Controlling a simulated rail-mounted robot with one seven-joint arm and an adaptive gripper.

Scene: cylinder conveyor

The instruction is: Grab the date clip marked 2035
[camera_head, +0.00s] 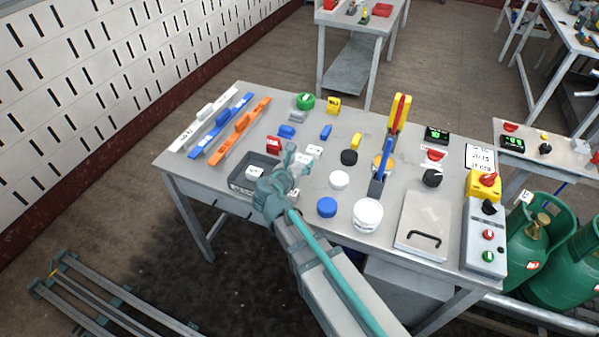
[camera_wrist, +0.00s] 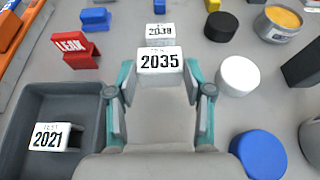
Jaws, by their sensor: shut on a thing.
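The white date clip marked 2035 (camera_wrist: 160,62) is between the fingertips of my gripper (camera_wrist: 159,74) in the wrist view, its number facing me. My gripper is shut on it. In the head view my gripper (camera_head: 298,159) is over the table beside the dark tray, and the clip is hard to make out there. Another white clip, which seems to read 2038 (camera_wrist: 160,32), is just beyond the held one. A white clip marked 2021 (camera_wrist: 49,137) lies inside the dark grey tray (camera_wrist: 62,91); it also shows in the head view (camera_head: 255,171).
A red LEAK clip (camera_wrist: 75,46) stands beyond the tray. White (camera_wrist: 238,76), blue (camera_wrist: 259,154) and black (camera_wrist: 221,26) round caps lie to the right. White, blue and orange levels (camera_head: 240,130) lie at the table's left. Yellow-and-red and blue-handled tools (camera_head: 382,163) stand right of centre.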

